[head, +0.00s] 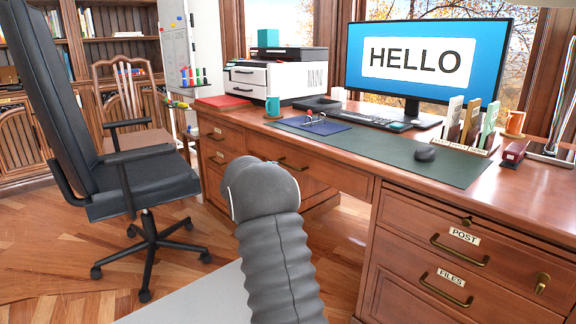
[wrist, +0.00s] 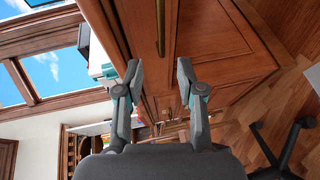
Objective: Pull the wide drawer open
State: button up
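The wide drawer (head: 335,178) is the long wooden front under the middle of the desktop, and it looks shut. Its brass bar handle (head: 293,164) shows above and to the right of my arm in the head view. In the wrist view the handle (wrist: 161,25) runs vertically near the top, in line with the gap between my fingers. My gripper (wrist: 161,76) is open and empty, its two fingers well apart. The handle appears beyond the fingertips, not between them. In the head view my arm hides my gripper.
A black office chair (head: 140,180) stands on the left. The right pedestal has POST (head: 464,236) and FILES (head: 450,277) drawers. Clear floor lies between chair and desk.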

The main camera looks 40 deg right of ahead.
jog(key=p+x, duration=0.2)
jog(key=x, duration=1)
jog(key=shift+d+f+p, duration=0.2)
jog(key=shift+d+p, duration=0.15)
grip_shut()
